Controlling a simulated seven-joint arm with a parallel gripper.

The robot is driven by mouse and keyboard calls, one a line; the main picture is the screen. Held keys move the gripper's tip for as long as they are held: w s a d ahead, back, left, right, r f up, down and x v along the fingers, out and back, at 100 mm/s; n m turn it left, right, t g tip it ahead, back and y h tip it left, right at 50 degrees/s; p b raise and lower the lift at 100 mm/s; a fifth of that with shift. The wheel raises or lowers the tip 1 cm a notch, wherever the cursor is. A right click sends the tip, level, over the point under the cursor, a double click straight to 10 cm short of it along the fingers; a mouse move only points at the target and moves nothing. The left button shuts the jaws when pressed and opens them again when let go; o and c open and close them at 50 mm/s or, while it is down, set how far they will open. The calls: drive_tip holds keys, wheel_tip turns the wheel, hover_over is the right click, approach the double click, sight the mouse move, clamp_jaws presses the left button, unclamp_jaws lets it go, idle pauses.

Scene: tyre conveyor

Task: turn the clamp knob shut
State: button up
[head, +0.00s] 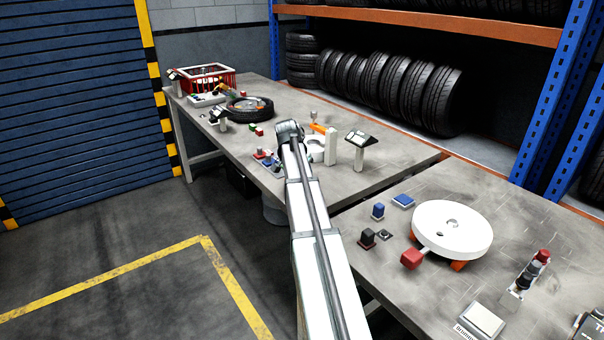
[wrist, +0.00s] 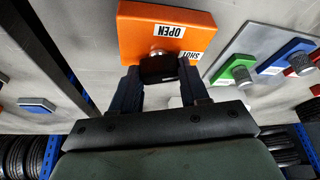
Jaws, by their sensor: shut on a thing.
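In the wrist view an orange clamp block (wrist: 135,28) has white labels, upside down here: OPEN (wrist: 169,31) and SHOT or SHUT (wrist: 188,56). The clamp knob (wrist: 158,52) has a silver stem at the block's lower edge and a dark grip. My gripper (wrist: 160,72) is shut on that dark grip, one finger on each side. The fingers hide part of the knob, and I cannot tell which label it points to. In the head view my arm's end reaches the far bench, and the fingers and knob are hidden there.
In the head view a white post (head: 330,146) and a tilted display (head: 364,140) stand just right of my arm's end. A tyre (head: 250,108) lies farther left.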

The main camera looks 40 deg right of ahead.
drive_tip(key=o, duration=1.1)
drive_tip(key=shift+c, duration=0.2)
drive_tip(key=v, duration=1.4)
drive_tip(key=shift+d, duration=0.15)
